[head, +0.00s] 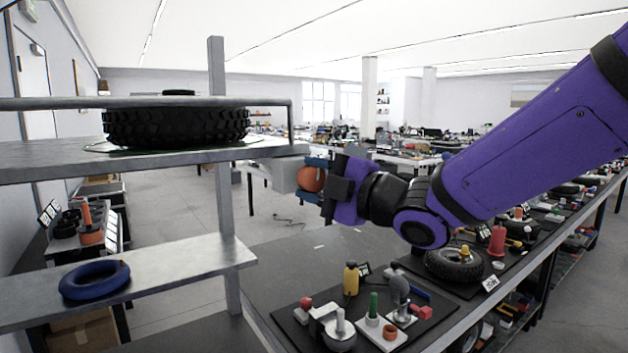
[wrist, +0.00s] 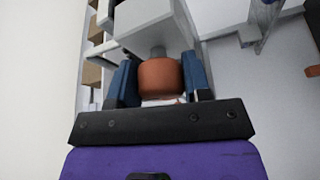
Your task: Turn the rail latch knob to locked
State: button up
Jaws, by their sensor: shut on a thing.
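The rail latch knob is an orange-brown round knob (head: 312,179) at the right end of the upper shelf, on the side of a light grey latch housing (head: 283,174). My gripper (head: 314,178) reaches it from the right, and its blue fingers are around the knob. In the wrist view the knob (wrist: 160,77) sits between the two blue fingers of my gripper (wrist: 160,82), with a short grey stem behind it leading to the housing (wrist: 150,27). The fingers are shut on the knob. I cannot tell its turn position, as no marking shows.
A black tyre (head: 177,127) lies on the upper shelf (head: 40,162) behind a rail (head: 60,103). A blue ring (head: 95,280) lies on the lower shelf. A grey post (head: 226,230) stands by the shelves. A bench below holds a dark tray (head: 290,318) with several small parts.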

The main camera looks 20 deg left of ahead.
jog(key=shift+n+g+h, duration=0.3)
jog(key=shift+n, duration=0.3)
jog(key=o, duration=0.9)
jog(key=v, duration=1)
jog(key=shift+s+d, duration=0.15)
jog(key=shift+d, duration=0.2)
jog(key=shift+f, duration=0.1)
